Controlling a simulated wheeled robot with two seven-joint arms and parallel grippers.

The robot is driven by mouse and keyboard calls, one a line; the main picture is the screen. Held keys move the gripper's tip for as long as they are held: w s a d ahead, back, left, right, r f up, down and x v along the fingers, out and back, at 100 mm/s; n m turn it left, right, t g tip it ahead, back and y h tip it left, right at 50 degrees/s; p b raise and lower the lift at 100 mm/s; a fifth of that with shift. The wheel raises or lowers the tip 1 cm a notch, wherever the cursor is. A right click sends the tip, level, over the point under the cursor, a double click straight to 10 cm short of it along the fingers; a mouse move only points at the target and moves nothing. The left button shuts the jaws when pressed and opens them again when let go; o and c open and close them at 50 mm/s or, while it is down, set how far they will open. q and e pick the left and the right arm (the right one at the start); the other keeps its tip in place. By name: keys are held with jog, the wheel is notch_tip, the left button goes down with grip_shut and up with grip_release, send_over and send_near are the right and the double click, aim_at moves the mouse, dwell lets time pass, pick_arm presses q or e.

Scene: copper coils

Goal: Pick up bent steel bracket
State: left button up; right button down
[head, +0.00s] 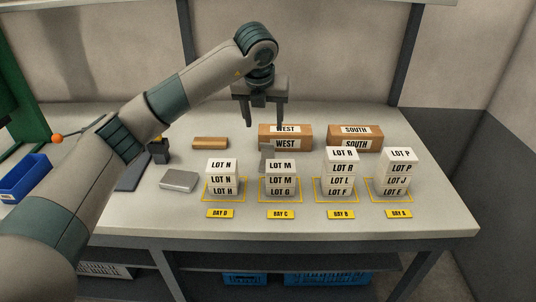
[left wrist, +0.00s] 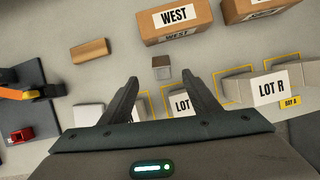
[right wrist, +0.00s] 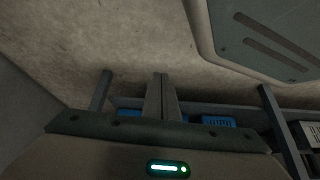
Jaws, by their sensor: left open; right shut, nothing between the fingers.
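A small grey piece that looks like the bent steel bracket (head: 264,163) stands on the table between the WEST box and the LOT M stack; the stack partly hides it in the head view. In the left wrist view the bracket (left wrist: 162,67) shows as two small faces, one grey and one brownish, just beyond my fingertips. My left gripper (head: 264,126) is open and empty, pointing down above the bracket, apart from it. Its fingers (left wrist: 160,77) show on either side below the bracket. My right gripper (right wrist: 161,76) is shut and empty, away from the tabletop.
Brown boxes marked WEST (head: 296,144) and SOUTH (head: 366,145) stand behind. White LOT stacks (head: 280,182) stand in yellow-outlined bays in front. A brown block (head: 210,143) and a silver box (head: 179,180) lie left. Blue crates (right wrist: 218,121) sit under the table.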

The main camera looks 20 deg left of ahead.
aim_at(267, 144)
pick_arm(q)
jog(key=p+x, duration=0.2)
jog(key=x, duration=0.8)
jog(key=shift+d+p, duration=0.1)
jog(key=shift+p, duration=0.25)
jog(key=shift+x, duration=0.9)
jog(key=shift+w+f, duration=0.1)
jog(key=shift+f, duration=0.2)
pick_arm(e)
jog(key=shift+a+r+t+y, duration=0.3)
jog(key=shift+a+r+t, duration=0.4)
jog(key=shift+a+r, duration=0.1)
pick_arm(q)
jog(key=shift+f+p, duration=0.15)
jog(key=shift+p, duration=0.2)
pick_arm(e)
jog(key=shift+s+r, duration=0.1)
